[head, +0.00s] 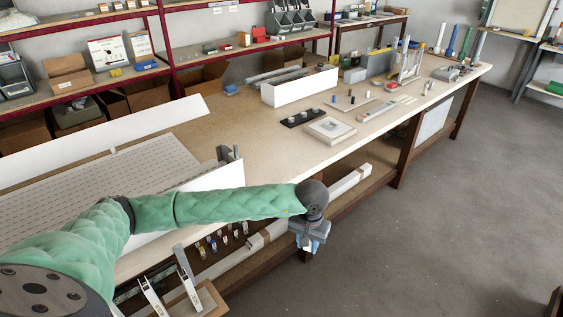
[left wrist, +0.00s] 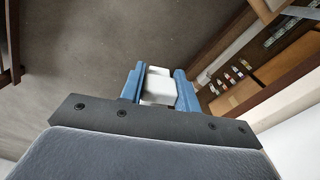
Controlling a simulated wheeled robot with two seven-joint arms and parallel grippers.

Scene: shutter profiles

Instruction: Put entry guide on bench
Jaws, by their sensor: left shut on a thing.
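My left gripper (head: 309,242) hangs at the end of the green-sleeved arm, just off the front edge of the bench (head: 262,138) and lower than its top. In the left wrist view its blue fingers (left wrist: 160,90) are shut on a small white piece, which I take to be the entry guide (left wrist: 158,88). In the head view the gripper mostly hides this piece. My right gripper is not in view.
A perforated plate (head: 120,172) and white panels take up the left of the bench. A long white box (head: 300,87), a black strip (head: 303,117) and a pale square block (head: 330,130) stand farther along. Bare bench top lies between. Shelves line the back.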

